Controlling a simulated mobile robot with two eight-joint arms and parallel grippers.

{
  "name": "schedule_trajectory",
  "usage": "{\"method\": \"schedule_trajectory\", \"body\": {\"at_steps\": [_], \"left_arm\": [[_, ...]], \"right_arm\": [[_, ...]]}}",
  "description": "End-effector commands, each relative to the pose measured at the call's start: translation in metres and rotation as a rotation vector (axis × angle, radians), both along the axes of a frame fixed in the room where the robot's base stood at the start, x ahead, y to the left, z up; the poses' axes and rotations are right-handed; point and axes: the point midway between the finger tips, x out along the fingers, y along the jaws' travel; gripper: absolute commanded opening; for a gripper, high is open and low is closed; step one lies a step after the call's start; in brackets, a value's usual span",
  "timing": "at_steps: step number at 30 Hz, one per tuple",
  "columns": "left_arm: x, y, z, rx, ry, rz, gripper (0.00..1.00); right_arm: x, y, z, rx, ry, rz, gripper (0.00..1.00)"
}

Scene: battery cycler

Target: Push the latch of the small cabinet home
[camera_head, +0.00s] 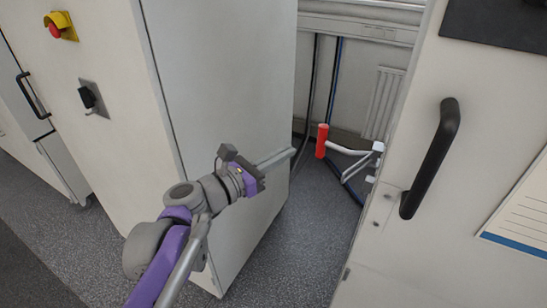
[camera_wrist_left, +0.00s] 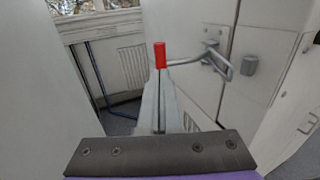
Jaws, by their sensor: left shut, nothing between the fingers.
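The latch is a bent metal lever (camera_head: 350,151) with a red grip (camera_head: 322,141). It sticks out from the edge of the white cabinet (camera_head: 400,240) at the right. In the left wrist view the red grip (camera_wrist_left: 160,55) stands upright just beyond my fingertips, and the lever (camera_wrist_left: 214,58) runs right to the cabinet face. My left gripper (camera_head: 291,153) is shut and empty, its fingers pointing at the grip. A gap shows between fingertips and grip in the head view. My right gripper is not in view.
A tall white cabinet (camera_head: 225,80) stands close behind my left gripper. A black door handle (camera_head: 431,158) juts out at the right. Dark cables (camera_head: 333,80) hang on the back wall. Grey floor (camera_head: 300,250) is free between the cabinets.

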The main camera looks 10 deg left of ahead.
Motion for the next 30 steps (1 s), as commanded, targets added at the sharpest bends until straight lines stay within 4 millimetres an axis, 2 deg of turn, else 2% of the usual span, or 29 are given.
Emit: {"method": "schedule_trajectory", "body": {"at_steps": [1, 6, 12, 18, 30], "left_arm": [[0.010, -0.009, 0.001, -0.001, 0.001, -0.005, 0.00], [0.037, -0.031, 0.000, 0.001, -0.001, -0.004, 0.00], [0.059, -0.049, 0.000, 0.001, -0.001, -0.002, 0.00], [0.067, -0.055, 0.000, 0.002, 0.000, -0.001, 0.00], [0.068, -0.055, 0.000, 0.002, 0.000, -0.004, 0.00]], "right_arm": [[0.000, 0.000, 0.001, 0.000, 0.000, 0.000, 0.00], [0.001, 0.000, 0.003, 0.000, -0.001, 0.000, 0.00], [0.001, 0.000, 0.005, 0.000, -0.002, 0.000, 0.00], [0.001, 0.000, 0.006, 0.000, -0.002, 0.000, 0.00], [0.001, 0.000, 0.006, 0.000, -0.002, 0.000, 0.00]]}}
